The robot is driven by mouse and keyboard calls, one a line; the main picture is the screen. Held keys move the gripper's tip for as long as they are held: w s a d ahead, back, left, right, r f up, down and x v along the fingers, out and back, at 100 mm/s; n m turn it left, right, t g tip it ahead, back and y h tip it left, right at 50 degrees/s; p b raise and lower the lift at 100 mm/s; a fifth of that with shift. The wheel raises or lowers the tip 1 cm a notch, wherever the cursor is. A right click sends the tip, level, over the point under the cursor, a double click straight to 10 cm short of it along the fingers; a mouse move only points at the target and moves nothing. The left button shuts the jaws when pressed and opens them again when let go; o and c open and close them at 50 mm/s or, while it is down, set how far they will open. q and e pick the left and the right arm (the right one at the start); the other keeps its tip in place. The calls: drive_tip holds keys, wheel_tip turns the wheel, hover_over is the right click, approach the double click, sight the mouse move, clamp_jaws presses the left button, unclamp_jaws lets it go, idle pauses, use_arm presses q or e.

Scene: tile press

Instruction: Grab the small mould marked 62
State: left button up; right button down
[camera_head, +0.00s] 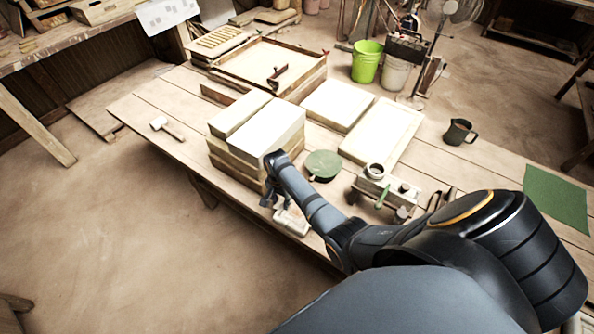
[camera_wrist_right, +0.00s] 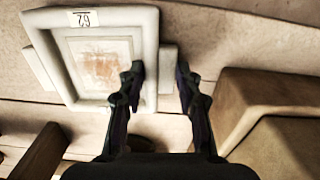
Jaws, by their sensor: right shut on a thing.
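The small mould (camera_wrist_right: 148,30) is a pale square frame with a brownish recessed middle. Its white label reads 62, upside down in the right wrist view. My right gripper (camera_wrist_right: 160,72) is shut on the mould's side wall, one finger over the recess and the other outside the frame. In the head view the mould (camera_head: 293,221) shows near the table's front edge, partly hidden by my right arm, with the right gripper (camera_head: 271,198) at its left. I cannot tell whether it touches the table. My left gripper is not in view.
A stack of large blocks (camera_head: 268,135) stands close to the right gripper, also in the right wrist view (camera_wrist_right: 262,100). A green round piece (camera_head: 323,165) and a small stand with pots (camera_head: 385,187) lie right of it. A mallet (camera_head: 165,127) lies left.

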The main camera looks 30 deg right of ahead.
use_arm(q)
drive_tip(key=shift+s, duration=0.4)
use_arm(e)
drive_tip(key=shift+r, duration=0.1)
